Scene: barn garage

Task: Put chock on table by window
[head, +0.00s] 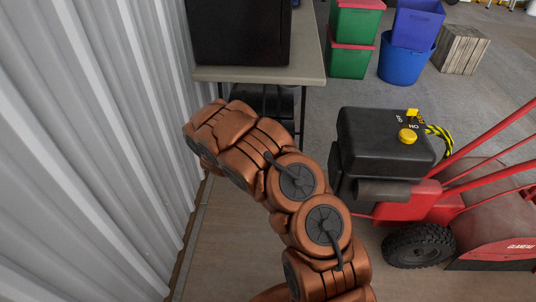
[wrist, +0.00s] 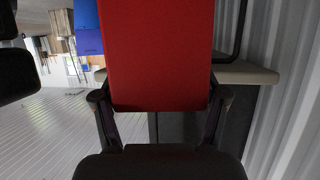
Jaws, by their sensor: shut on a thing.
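The chock (wrist: 155,55) shows in the wrist view as a large red block with flat faces. My gripper (wrist: 160,97) is shut on it, with one dark finger on each side near its lower edge. The top of the chock is cut off by the frame. In the head view, my arm hides the gripper and the chock. A light-topped table (head: 260,75) stands against the corrugated wall, just beyond my arm. Its edge also shows at the right in the wrist view (wrist: 250,73).
A black box (head: 238,32) takes up much of the visible tabletop. A red machine with a black tank (head: 385,140) stands close on my right. Stacked bins (head: 348,50), a blue tub (head: 403,65) and a wooden crate (head: 460,48) are behind it. A corrugated wall (head: 85,130) is close on the left.

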